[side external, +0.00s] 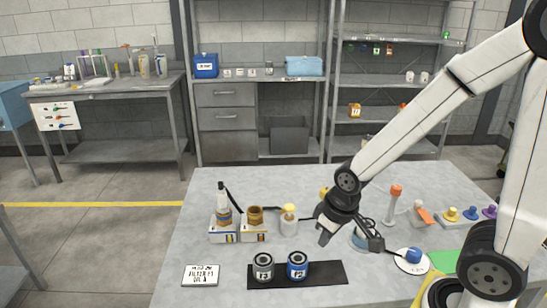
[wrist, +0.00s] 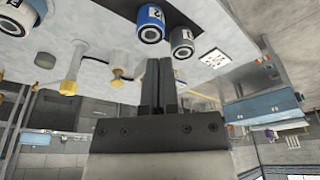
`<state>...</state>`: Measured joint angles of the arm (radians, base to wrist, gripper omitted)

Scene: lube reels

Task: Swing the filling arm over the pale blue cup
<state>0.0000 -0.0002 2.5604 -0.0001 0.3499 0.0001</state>
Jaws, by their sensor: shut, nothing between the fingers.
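A pale blue cup-like piece (side external: 361,239) shows on the table in the side view, partly hidden behind my wrist. I cannot tell the filling arm for certain. A yellow knob (side external: 324,191) shows just behind my wrist, and a slim upright with a yellow end (wrist: 72,75) stands left of the fingers in the wrist view. My gripper (side external: 325,236) is shut and empty, tilted down above the table's middle; its closed fingers also show in the wrist view (wrist: 160,82). They appear apart from everything around them.
A grey can (side external: 263,268) and a blue can (side external: 297,267) stand on a black mat (side external: 328,273) in front. A white jar with a yellow top (side external: 289,222) stands left of my gripper. An orange-topped post (side external: 395,198) and several coloured knobs are right. The front left table is mostly clear.

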